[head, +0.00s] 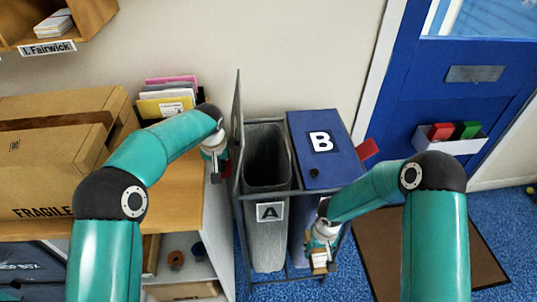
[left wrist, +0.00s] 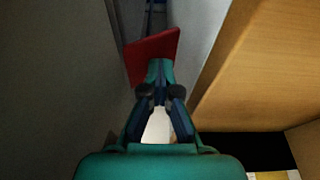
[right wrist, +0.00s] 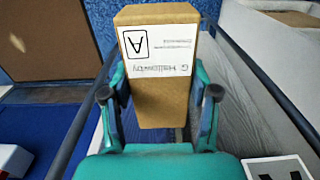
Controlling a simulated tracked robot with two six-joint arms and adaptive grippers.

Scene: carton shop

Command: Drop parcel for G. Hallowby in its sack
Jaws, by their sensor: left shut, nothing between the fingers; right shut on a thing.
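The parcel (right wrist: 160,95) is a brown carton whose white label reads "A" and G. Hallowby. My right gripper (head: 321,243) is shut on it; the parcel (head: 319,262) hangs in front of sack B (head: 296,225). Sack A (head: 267,240) is grey, with its top open and its lid (head: 238,125) standing upright on the left. Sack B's blue lid (head: 308,170) is closed. My left gripper (head: 217,172) is shut and empty between the desk and the raised lid. In the left wrist view a red tab (left wrist: 152,53) is just beyond its fingertips (left wrist: 158,92).
A metal rack (head: 240,225) holds both sacks. The desk (head: 180,205) on the left carries a large carton (head: 55,175) marked FRAGILE and some envelopes (head: 165,105). Another red tab (head: 368,149) sticks out right of lid B. A blue door (head: 470,75) is at the back right.

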